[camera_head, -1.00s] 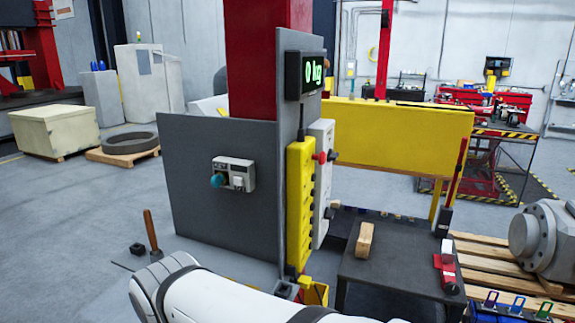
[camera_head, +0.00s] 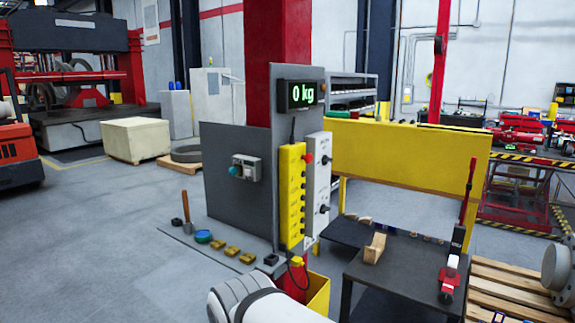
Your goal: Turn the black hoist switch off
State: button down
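A light grey control box (camera_head: 317,185) is mounted on the right side of the grey panel, beside the yellow pendant (camera_head: 291,195). Two black switches show on the box, an upper one (camera_head: 325,159) and a lower one (camera_head: 324,209). I cannot tell which of them is the hoist switch, and their positions are too small to read. A red button (camera_head: 308,158) sits near the top between box and pendant. The display (camera_head: 301,95) above reads 0 kg. My arm enters at the bottom centre; my gripper is not in view.
A dark low table (camera_head: 400,275) with a wooden block (camera_head: 374,248) stands to the right of the panel. A yellow bin (camera_head: 318,293) is below the pendant. A small grey box (camera_head: 246,168) is on the panel's left face. Open floor lies left.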

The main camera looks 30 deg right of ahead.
aim_at(325, 161)
jog(key=z, duration=1.25)
jog(key=i, duration=1)
jog(key=u, duration=0.1)
jog(key=k, duration=0.35)
jog(key=z, duration=0.45)
jog(key=i, duration=1.25)
jog(key=z, duration=0.05)
